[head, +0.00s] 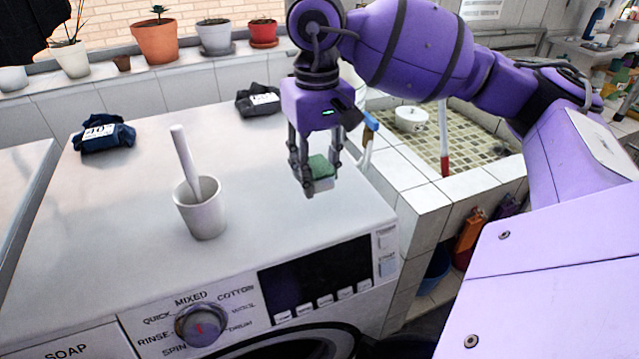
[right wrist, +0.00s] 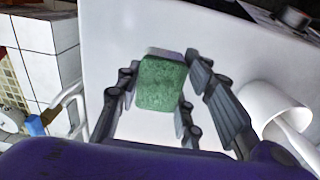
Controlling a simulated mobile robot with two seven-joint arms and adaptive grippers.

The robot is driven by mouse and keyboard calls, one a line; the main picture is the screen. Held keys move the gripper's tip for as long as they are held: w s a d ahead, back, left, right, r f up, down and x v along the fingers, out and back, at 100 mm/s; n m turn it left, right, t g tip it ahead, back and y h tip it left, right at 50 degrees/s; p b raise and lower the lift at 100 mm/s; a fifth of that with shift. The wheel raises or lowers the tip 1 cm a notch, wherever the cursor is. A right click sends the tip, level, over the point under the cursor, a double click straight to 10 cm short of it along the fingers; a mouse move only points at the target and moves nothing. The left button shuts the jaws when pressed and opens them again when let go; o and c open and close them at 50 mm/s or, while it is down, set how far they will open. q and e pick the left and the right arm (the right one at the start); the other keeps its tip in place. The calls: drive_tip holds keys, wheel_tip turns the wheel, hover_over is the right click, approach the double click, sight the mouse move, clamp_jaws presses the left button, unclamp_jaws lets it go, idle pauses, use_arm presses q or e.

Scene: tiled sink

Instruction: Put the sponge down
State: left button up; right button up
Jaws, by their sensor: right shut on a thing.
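A green sponge with a pale lower layer (head: 321,170) is held between the fingers of my right gripper (head: 316,178), over the right part of the washing machine's white top (head: 270,215). In the right wrist view the sponge (right wrist: 162,83) sits between the two fingers of the right gripper (right wrist: 160,92), with the white top behind it. I cannot tell whether the sponge touches the top. My left gripper is not in view.
A white cup (head: 202,215) with a white handle sticking out stands left of the gripper. Dark folded bundles with tags lie at the back left (head: 103,136) and back middle (head: 258,98). A tiled sink (head: 470,135) is at the right. The top's middle is clear.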

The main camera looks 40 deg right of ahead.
sight(319, 199)
drive_tip(key=w+f, duration=0.1)
drive_tip(key=d+f, duration=0.1)
drive_tip(key=shift+w+d+f, duration=0.2)
drive_tip(key=shift+w+f, duration=0.15)
drive_tip(key=f, duration=0.3)
drive_tip(key=shift+w+d+f, duration=0.2)
drive_tip(key=shift+f, duration=0.1)
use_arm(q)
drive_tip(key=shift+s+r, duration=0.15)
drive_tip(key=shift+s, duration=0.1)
use_arm(e)
drive_tip(key=shift+f, duration=0.1)
drive_tip(key=shift+f, duration=0.15)
drive_tip(key=o, duration=1)
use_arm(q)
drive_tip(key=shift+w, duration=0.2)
